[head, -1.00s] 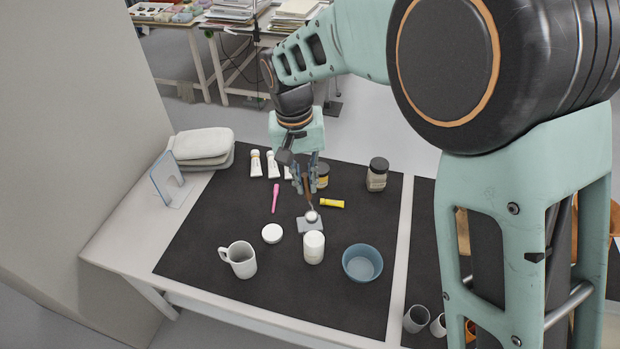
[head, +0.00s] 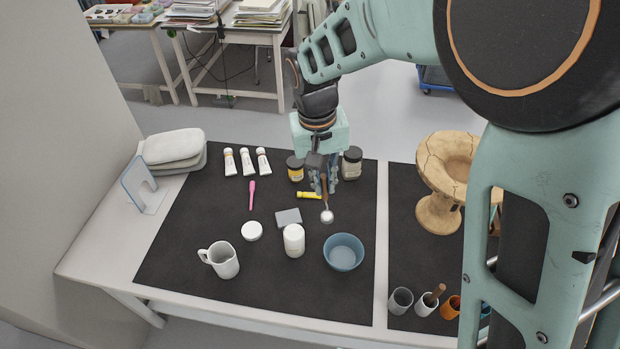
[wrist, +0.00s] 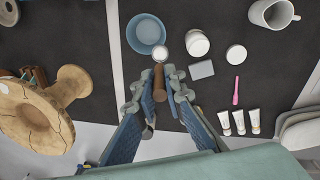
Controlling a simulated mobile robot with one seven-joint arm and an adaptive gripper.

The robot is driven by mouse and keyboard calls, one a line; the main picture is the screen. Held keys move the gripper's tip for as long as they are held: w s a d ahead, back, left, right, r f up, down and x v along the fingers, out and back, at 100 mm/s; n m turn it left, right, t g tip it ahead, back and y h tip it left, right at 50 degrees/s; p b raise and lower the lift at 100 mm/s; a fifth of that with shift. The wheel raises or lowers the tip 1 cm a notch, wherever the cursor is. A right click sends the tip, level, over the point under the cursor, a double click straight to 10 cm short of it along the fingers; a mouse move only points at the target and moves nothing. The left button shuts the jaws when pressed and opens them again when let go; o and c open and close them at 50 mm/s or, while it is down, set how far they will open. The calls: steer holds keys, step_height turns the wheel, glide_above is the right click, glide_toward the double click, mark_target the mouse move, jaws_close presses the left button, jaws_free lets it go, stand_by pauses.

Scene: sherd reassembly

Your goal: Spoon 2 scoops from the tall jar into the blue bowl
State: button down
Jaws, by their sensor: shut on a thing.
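My gripper (head: 322,184) is shut on the brown handle of a spoon (head: 327,216), held above the mat with its head hanging down. The spoon's head looks white; I cannot tell whether that is a load or bright metal. In the wrist view the spoon handle (wrist: 158,80) sits between my fingers. The tall white jar (head: 294,242) stands upright, front left of the spoon; it also shows in the wrist view (wrist: 196,44). A round white lid (head: 251,231) lies left of it. The blue bowl (head: 344,262), right of the jar, shows only a plain blue inside.
A grey flat piece (head: 288,217) lies behind the jar. A white mug (head: 222,261) stands front left. A yellow tube (head: 310,195), a pink tool (head: 252,195) and two dark-lidded jars (head: 296,169) (head: 352,163) are behind.

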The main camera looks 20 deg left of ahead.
steer(key=w+d+f+b, duration=0.1)
steer(key=d+f+b, duration=0.15)
steer(key=f, duration=0.35)
steer(key=d+f+b, duration=0.2)
steer(key=f+b, duration=0.2)
steer(key=f, duration=0.2)
steer(key=w+d+f+g+y+b, duration=0.1)
steer(key=d+f+y+b, duration=0.3)
steer(key=b, duration=0.9)
steer(key=w+d+f+g+y+b, duration=0.2)
steer(key=d+f+y+b, duration=0.2)
steer(key=d+y+b, duration=0.5)
steer(key=shift+y+b, duration=0.3)
steer(key=shift+b, duration=1.75)
steer(key=shift+f, duration=0.1)
